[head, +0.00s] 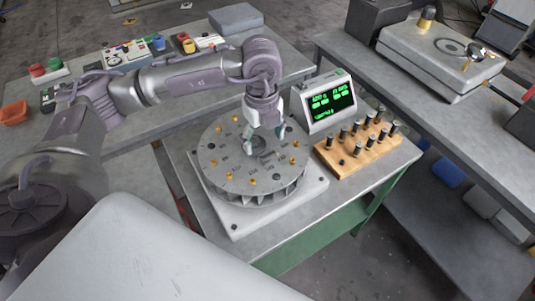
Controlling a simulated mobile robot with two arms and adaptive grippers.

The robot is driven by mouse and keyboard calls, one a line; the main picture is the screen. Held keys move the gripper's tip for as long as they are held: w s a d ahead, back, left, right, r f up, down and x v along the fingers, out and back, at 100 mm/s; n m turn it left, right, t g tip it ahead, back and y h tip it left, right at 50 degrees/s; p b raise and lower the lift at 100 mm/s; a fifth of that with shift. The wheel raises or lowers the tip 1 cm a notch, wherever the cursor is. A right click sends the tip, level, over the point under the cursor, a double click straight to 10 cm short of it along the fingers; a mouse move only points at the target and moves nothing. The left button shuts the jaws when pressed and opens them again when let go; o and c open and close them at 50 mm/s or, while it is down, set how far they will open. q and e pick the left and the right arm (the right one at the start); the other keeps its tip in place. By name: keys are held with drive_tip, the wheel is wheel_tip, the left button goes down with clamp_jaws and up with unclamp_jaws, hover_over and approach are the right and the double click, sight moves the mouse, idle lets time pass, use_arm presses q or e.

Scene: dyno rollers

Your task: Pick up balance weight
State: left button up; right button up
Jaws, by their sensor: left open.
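Several dark cylindrical weights, one of them a balance weight (368,117), stand upright in a wooden block (345,166) on the right of the table. A small dark piece sits at the block's front left. My left gripper (265,143) points down over the middle of a round grey rotor disc (225,172) with brass-coloured fittings around its rim. The left gripper is open, with nothing visible between its fingers. It is left of the wooden block and apart from it. My right gripper is not in view.
A display unit (328,102) with green readouts stands behind the disc, close to my left gripper. A back bench holds coloured button boxes (135,53). A right bench carries a grey metal housing (440,58). The table's front right corner is clear.

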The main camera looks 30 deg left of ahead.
sight(267, 155)
use_arm(q)
drive_tip(key=shift+d+f+p, duration=0.15)
drive_tip(key=shift+f+p, duration=0.4)
drive_tip(key=shift+f, duration=0.05)
drive_tip(key=f, duration=0.1)
drive_tip(key=f+p, duration=0.1)
drive_tip(key=f, duration=0.1)
drive_tip(key=shift+w+d+f, duration=0.2)
drive_tip(key=shift+w+f, duration=0.05)
drive_tip(key=shift+f, duration=0.3)
drive_tip(key=c, duration=0.6)
drive_tip(key=shift+c, duration=0.2)
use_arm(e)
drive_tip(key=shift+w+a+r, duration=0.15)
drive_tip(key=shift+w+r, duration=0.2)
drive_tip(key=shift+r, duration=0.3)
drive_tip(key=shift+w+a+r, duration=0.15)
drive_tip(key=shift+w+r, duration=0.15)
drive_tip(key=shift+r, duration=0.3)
